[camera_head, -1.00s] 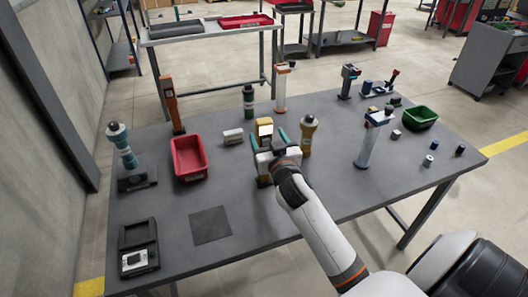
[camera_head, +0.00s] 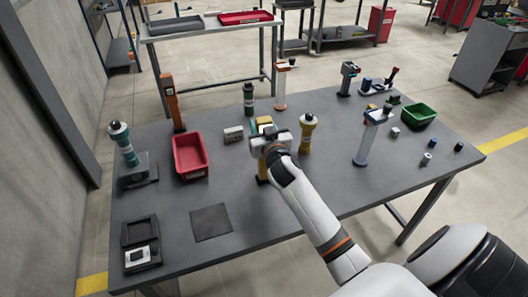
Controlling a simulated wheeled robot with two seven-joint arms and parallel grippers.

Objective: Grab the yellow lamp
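A yellow upright device with a pale face, which looks like the yellow lamp (camera_head: 263,121), stands near the table's middle, mostly hidden behind my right gripper. Its yellow lower part shows below the gripper. My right gripper (camera_head: 262,127) is right at its upper part, with bits of teal finger close beside the yellow. The gripper's body hides most of the fingers, so I cannot tell whether they touch it. My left gripper is not in view.
The grey table (camera_head: 310,192) has free room at its front. A red bin (camera_head: 205,160) stands left, a green bin (camera_head: 420,124) at the far right. A small grey block (camera_head: 233,134) and a dark green bottle (camera_head: 248,99) stand behind the gripper. A white-blue stand (camera_head: 366,143) is right.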

